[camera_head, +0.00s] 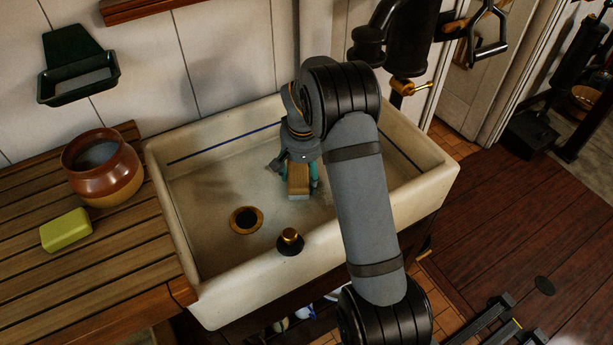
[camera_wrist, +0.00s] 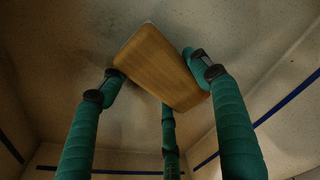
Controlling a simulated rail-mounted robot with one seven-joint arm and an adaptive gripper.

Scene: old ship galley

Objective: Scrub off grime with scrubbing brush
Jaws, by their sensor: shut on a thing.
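The scrubbing brush (camera_head: 298,181) is a wooden block inside the white sink (camera_head: 204,296). My gripper (camera_head: 294,170) is shut on it, with teal fingers at its sides. In the wrist view the brush's wooden back (camera_wrist: 160,66) faces the camera and sits tilted between three teal fingers (camera_wrist: 155,82). Its bristles are hidden, so I cannot tell whether they touch the sink floor. Dark, smudgy grime (camera_wrist: 92,45) shows on the pale sink surface beside the brush. My arm covers part of the sink's right side in the head view.
The sink has raised walls around the brush. A brass drain (camera_head: 246,220) and a dark plug with a brass knob (camera_head: 290,242) lie toward its front. A brown pot (camera_head: 103,168) and green soap (camera_head: 66,230) stand on the slatted wooden counter at left. A dark pump (camera_head: 408,40) rises behind.

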